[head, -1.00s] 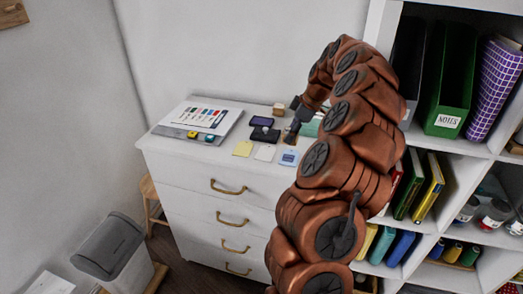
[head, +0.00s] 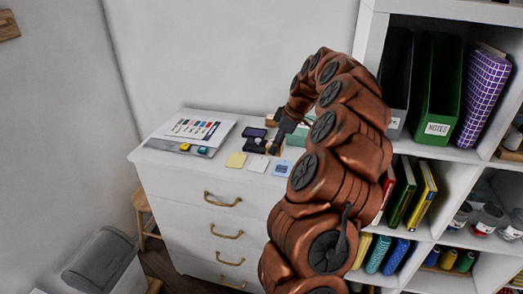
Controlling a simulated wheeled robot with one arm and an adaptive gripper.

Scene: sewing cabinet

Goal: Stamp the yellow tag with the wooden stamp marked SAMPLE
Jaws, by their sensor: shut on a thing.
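The yellow tag (head: 236,160) lies flat near the front edge of the white cabinet top (head: 172,158). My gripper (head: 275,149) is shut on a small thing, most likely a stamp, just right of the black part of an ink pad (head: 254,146). The gripper hides most of it and no marking is readable. The ink pad's purple part (head: 254,132) lies behind the black part. Another small wooden block (head: 271,120) stands behind the gripper. My gripper is to the right of the yellow tag and apart from it.
A white tag (head: 258,164) and a blue tag (head: 283,168) lie right of the yellow one. A color chart (head: 195,128) and small yellow and green items lie at left. A shelf (head: 440,155) with binders stands at right, close to my arm.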

